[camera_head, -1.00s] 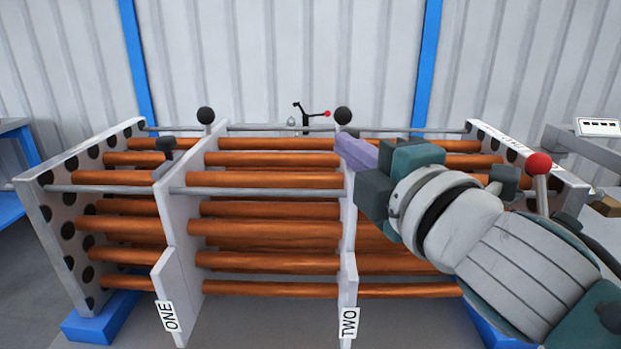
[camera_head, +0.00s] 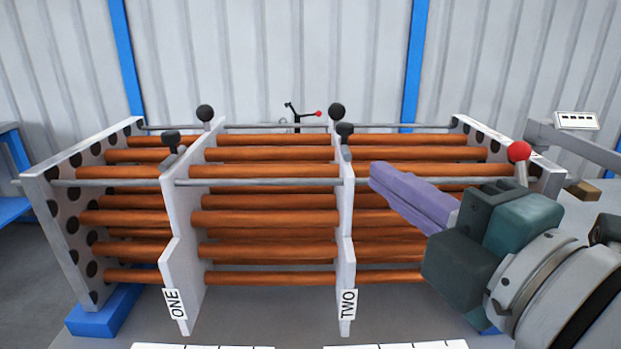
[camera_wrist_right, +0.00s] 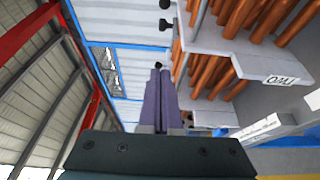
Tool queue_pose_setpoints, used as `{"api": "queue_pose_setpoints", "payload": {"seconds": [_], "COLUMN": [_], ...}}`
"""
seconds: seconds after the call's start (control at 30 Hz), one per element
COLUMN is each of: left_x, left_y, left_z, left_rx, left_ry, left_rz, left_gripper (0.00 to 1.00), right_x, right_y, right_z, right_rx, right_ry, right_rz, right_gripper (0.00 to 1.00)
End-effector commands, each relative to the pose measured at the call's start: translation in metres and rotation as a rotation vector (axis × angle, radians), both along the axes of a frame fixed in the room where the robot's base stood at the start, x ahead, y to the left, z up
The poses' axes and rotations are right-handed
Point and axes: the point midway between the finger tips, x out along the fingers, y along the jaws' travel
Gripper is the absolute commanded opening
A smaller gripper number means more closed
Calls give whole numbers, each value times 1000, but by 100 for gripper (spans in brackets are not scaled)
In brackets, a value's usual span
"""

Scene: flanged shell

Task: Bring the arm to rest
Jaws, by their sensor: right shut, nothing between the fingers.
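My right gripper (camera_head: 378,172) comes in from the lower right of the head view. Its purple fingers are shut together with nothing between them, and they point up and left. In that view the fingertips are just right of the plate labelled TWO (camera_head: 347,255), in front of the copper-coloured tubes; I cannot tell the gap. In the right wrist view the shut gripper (camera_wrist_right: 158,75) points up the picture, with the plates and tubes to its right. My left gripper is not in view.
The plate labelled ONE (camera_head: 180,265) stands to the left. Copper-coloured tubes (camera_head: 265,222) run through both plates to perforated end plates. Black knobs (camera_head: 205,113) top the plates. A red-knobbed lever (camera_head: 519,152) stands at the right end. A corrugated wall (camera_head: 270,60) is behind.

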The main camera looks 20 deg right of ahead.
Motion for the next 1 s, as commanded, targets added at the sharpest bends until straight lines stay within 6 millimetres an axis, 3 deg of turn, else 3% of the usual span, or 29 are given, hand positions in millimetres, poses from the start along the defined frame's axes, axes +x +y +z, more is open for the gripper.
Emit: {"api": "queue_pose_setpoints", "payload": {"seconds": [0.17,0.27,0.37,0.5,0.7,0.77,0.8,1.0], "left_x": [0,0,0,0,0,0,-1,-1], "left_y": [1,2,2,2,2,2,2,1], "left_z": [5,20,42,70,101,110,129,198], "left_rx": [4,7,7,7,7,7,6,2], "left_ry": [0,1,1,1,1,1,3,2], "left_rz": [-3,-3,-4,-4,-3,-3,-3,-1], "left_gripper": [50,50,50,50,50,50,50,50], "right_x": [-1,-6,-25,-77,-166,-194,-194,-192], "right_y": [-5,-23,-45,-54,-31,-21,-21,-23], "right_z": [2,1,-9,-34,-44,-39,-20,48], "right_rx": [37,183,436,793,1109,1166,1168,1160], "right_ry": [28,133,323,635,1025,1139,1139,1132], "right_rz": [-27,-123,-289,-548,-864,-956,-958,-954], "right_gripper": [0,0,0,0,0,0,0,0]}}
